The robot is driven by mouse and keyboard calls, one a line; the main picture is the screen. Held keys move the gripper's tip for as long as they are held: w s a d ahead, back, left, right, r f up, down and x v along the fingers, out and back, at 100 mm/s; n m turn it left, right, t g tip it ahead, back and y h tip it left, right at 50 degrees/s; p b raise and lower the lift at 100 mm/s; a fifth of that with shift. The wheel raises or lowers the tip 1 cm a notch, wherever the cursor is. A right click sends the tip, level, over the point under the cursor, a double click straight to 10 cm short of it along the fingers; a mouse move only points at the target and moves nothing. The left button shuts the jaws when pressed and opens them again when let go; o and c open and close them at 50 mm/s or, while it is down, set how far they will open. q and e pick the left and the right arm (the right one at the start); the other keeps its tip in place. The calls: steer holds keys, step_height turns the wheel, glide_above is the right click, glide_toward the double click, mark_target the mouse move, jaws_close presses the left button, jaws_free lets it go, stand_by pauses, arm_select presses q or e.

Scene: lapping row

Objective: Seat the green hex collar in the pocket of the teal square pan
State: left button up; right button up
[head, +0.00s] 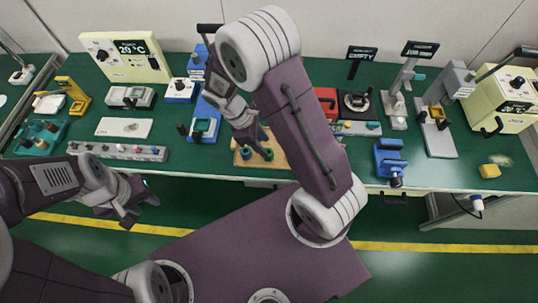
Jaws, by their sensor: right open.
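My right gripper (258,147) is open and points down over a wooden board (280,160) near the front edge of the green bench. Small green pieces (245,153) show on the board beside its fingers. I cannot tell which is the green hex collar or whether one lies between the fingers, as the gripper and arm hide part of the board. A teal square fixture (52,128) with dark round parts stands at the far left; I cannot tell if it is the teal square pan. My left gripper (143,214) hangs in front of the bench; nothing shows in it.
A grey strip of knobs (118,151) and a white plate (124,128) lie left of the board. Instruments line the back. My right arm hides the bench centre.

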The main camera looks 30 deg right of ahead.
steer(key=shift+d+f, duration=0.1)
steer(key=shift+f, duration=0.3)
steer(key=x, duration=0.4)
steer(key=shift+s+f+b, duration=0.1)
steer(key=shift+s+b, duration=0.05)
steer(key=shift+b, duration=0.25)
steer(key=shift+f, duration=0.3)
jaws_close()
steer(key=shift+r, duration=0.15)
